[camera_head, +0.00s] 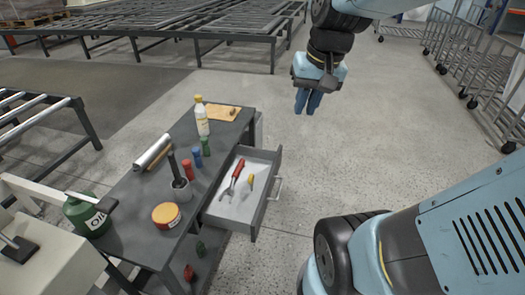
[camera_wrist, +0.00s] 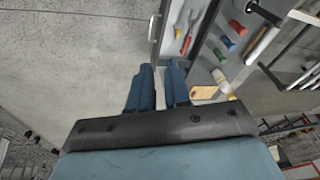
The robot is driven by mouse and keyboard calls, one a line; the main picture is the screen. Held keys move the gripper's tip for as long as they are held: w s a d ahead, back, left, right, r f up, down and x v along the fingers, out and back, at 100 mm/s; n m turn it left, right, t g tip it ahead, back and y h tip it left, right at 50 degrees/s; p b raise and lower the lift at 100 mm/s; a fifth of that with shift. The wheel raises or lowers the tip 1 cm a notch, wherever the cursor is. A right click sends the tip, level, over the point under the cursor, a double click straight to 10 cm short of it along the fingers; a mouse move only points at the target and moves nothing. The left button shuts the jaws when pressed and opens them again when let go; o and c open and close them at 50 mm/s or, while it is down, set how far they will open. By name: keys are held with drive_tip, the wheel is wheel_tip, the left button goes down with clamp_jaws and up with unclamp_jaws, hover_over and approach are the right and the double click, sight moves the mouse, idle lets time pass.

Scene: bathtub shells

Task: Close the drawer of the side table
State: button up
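The side table (camera_head: 140,215) is dark grey and stands left of centre in the head view. Its drawer (camera_head: 232,208) is pulled out to the right, with a light handle (camera_head: 278,188) on its front. A red-handled tool (camera_head: 238,170) and a yellow-handled tool (camera_head: 250,183) lie inside. My gripper (camera_head: 308,108) hangs in the air beyond the drawer and to its right, apart from it and empty. In the wrist view its blue fingers (camera_wrist: 160,75) show a narrow gap. The drawer (camera_wrist: 158,30) shows there beyond the fingertips, near the top.
A green oil can (camera_head: 85,215) is at the left. The floor right of the drawer is clear. Wheeled racks (camera_head: 465,60) stand far right.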

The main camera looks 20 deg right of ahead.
drive_tip(key=w+d+f+m+g+y, duration=0.1)
drive_tip(key=w+f, duration=0.1)
drive_tip(key=f, duration=0.1)
drive_tip(key=w+d+f+m+g+y, duration=0.1)
drive_tip(key=w+f, duration=0.1)
drive_tip(key=f, duration=0.1)
drive_tip(key=w+f+m+g+y, duration=0.1)
drive_tip(key=w+f+m, duration=0.1)
drive_tip(key=w+f, duration=0.1)
drive_tip(key=shift+d, duration=0.4)
clamp_jaws()
drive_tip(key=w+d+f+m+g+y, duration=0.1)
drive_tip(key=w+d+f+m+y, duration=0.15)
drive_tip(key=f, duration=0.25)
drive_tip(key=w+d+f+m+y, duration=0.2)
drive_tip(key=f+y, duration=0.1)
drive_tip(key=f, duration=0.2)
drive_tip(key=m+t+y, duration=0.6)
drive_tip(key=m+t, duration=0.4)
drive_tip(key=m, duration=0.4)
approach(274, 174)
drive_tip(key=x, duration=0.4)
drive_tip(key=s+r+x, duration=0.1)
drive_tip(key=x, duration=0.2)
drive_tip(key=shift+a, duration=0.2)
